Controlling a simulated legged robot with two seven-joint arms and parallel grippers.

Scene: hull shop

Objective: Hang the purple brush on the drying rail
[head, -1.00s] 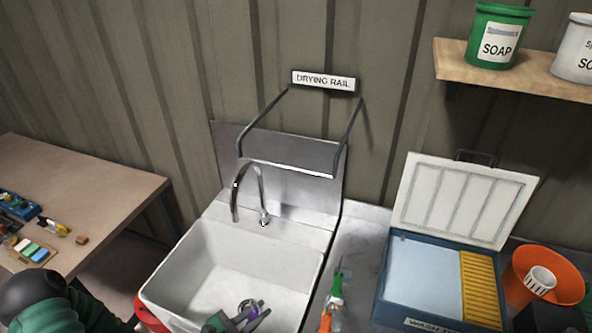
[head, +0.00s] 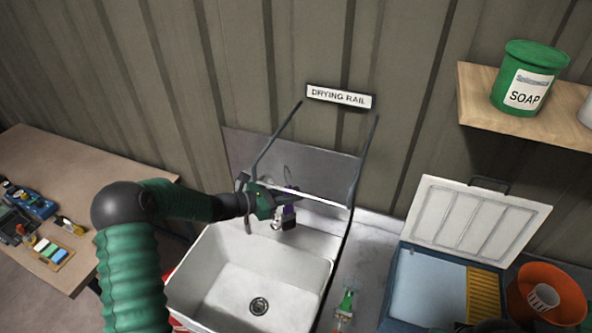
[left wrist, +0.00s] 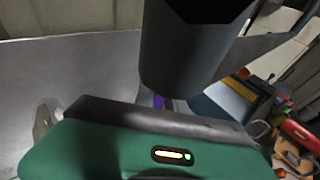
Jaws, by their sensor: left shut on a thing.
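My left gripper (head: 285,207) is at the drying rail (head: 325,201), above the back of the sink, and is shut on the purple brush (head: 288,213). Only a small purple part and a pale lower part of the brush show. In the left wrist view a sliver of purple (left wrist: 160,102) shows between the dark finger and my green gripper body. The rail is a U-shaped bar standing out from the wall under its sign (head: 339,96). I cannot tell whether the brush touches the bar.
The white sink (head: 228,285) is empty, its tap mostly hidden behind my gripper. A green-handled brush (head: 347,300) lies on the counter to the right, near a blue box with a raised white lid (head: 480,222) and an orange container (head: 572,290). A shelf (head: 540,131) holds soap tubs.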

